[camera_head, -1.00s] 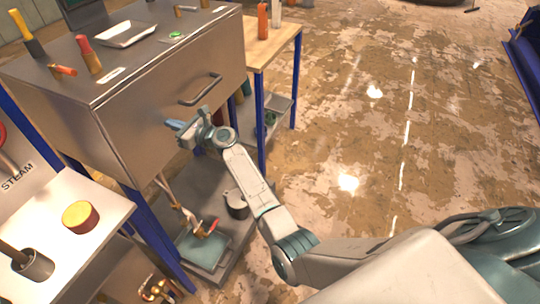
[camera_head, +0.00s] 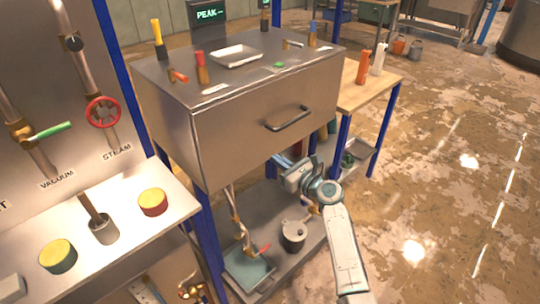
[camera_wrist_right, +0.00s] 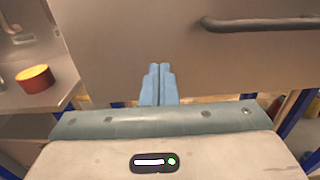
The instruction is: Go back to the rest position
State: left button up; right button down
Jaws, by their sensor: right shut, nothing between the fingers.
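My right gripper (camera_head: 284,161) is in the head view, just below the lower front edge of the steel vacuum chamber (camera_head: 245,135). Its blue fingers show pressed together in the right wrist view (camera_wrist_right: 158,85), with nothing between them. The chamber's bar handle (camera_head: 289,118) is above the gripper and apart from it; it also shows at the upper right of the right wrist view (camera_wrist_right: 262,23). The chamber front looks closed. My left gripper is in neither view.
Below the chamber, a lower shelf (camera_head: 275,200) holds a small pot (camera_head: 293,236). A wooden side table (camera_head: 370,95) stands behind. Open floor (camera_head: 440,200) lies at right.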

jog(key=s+d+f+n+g+h, duration=0.3)
jog(key=s+f, duration=0.4)
jog(key=f, duration=0.7)
jog(key=s+d+f+n+g+h, duration=0.15)
jog(key=s+d+f+n, duration=0.35)
jog(key=f, duration=0.8)
jog(key=s+d+f+n+g+h, duration=0.25)
jog(key=s+f, duration=0.55)
jog(key=f, duration=0.6)
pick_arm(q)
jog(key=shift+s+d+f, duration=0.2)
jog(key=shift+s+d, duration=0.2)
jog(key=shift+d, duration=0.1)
pick_arm(e)
jog(key=s+d+f+n+g+h, duration=0.1)
jog(key=s+d+f+n, duration=0.3)
jog(key=s, duration=1)
jog(key=s+d+f+n+g+h, duration=0.2)
jog(key=s+f+n, duration=0.6)
jog(key=s, duration=0.7)
jog(key=s+d+f+n+g+h, duration=0.1)
jog(key=s+d+f+n+g, duration=0.2)
jog(key=s+f, duration=0.6)
jog(key=s+d+n, duration=0.2)
jog(key=s+n, duration=0.1)
jog(key=s, duration=0.3)
jog(key=shift+s+d+h, duration=0.2)
jog(key=shift+d+h, duration=0.15)
jog(key=shift+h, duration=0.05)
